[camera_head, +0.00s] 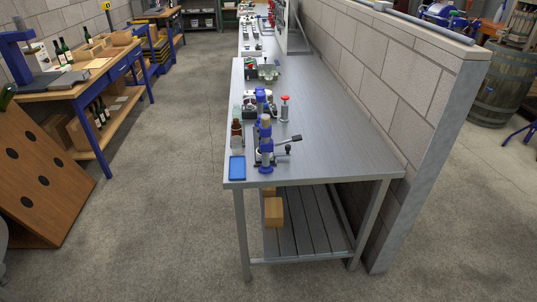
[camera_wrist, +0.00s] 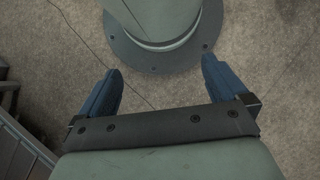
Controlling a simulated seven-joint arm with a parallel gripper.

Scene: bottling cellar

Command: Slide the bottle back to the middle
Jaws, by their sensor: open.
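On the near left part of the grey metal bench (camera_head: 325,120), close to its left edge, stand a pale, clear-looking bottle (camera_head: 238,112) and a brown bottle (camera_head: 237,128). They are small in the head view, and I cannot tell which one the task means. Both look upright. My gripper (camera_wrist: 162,68) shows only in the wrist view. Its two blue fingers are wide apart with nothing between them, above bare concrete floor. No bottle shows in the wrist view, and my gripper is away from the bench top.
A blue tray (camera_head: 237,167) lies at the bench's near left corner. Blue capping tools (camera_head: 265,145) and a red-topped device (camera_head: 285,108) stand right of the bottles. The bench's right side is clear, bounded by a block wall (camera_head: 375,75).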

